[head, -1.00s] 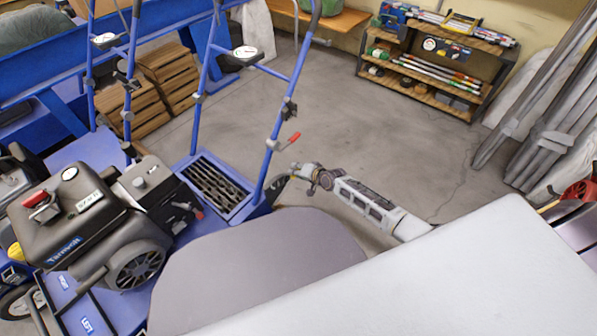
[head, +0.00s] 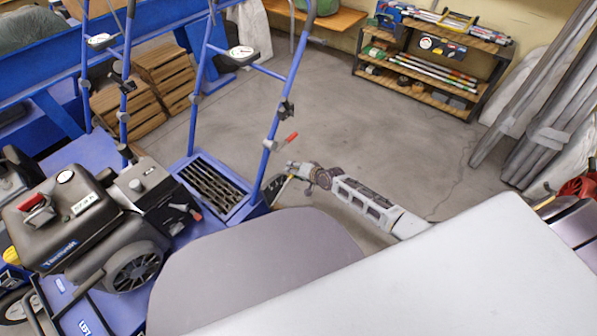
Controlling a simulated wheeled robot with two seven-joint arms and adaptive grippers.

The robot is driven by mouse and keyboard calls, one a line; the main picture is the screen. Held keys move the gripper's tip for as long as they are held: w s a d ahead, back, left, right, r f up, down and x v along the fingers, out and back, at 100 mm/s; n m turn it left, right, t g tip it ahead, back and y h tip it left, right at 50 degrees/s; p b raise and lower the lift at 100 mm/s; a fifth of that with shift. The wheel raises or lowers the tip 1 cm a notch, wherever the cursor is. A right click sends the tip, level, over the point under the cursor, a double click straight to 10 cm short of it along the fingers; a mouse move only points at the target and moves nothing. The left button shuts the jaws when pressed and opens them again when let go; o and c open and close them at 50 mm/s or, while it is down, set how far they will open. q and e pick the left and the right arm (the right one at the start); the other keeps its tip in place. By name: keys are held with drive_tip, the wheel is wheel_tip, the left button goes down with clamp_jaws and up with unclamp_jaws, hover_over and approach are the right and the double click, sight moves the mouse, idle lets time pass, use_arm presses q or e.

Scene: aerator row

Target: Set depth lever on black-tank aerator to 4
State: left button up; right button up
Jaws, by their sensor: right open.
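The black-tank aerator (head: 85,215) stands at the left, with a black tank and engine on a blue deck and blue handle tubes (head: 283,100) rising behind. A lever with a red grip (head: 288,139) sticks out from the right handle tube. I cannot tell whether it is the depth lever, and no number scale is readable. My right gripper (head: 290,172) is beside the lower right handle tube, below the red grip and apart from it. It is open, with nothing seen between its fingers. My left gripper is not in view.
Another blue machine is partly visible at the far left. Wooden crates (head: 125,105) stand behind the handles. A shelf (head: 425,75) with tools stands at the back wall, and grey posts (head: 540,110) lean at the right. The concrete floor (head: 390,145) between is clear.

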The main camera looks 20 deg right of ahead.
drive_tip(key=shift+s+r, duration=0.1)
drive_tip(key=shift+s, duration=0.1)
drive_tip(key=v, duration=1.1)
drive_tip(key=shift+s+d, duration=0.2)
drive_tip(key=shift+s, duration=0.05)
drive_tip(key=shift+r, duration=0.1)
idle(0.8)
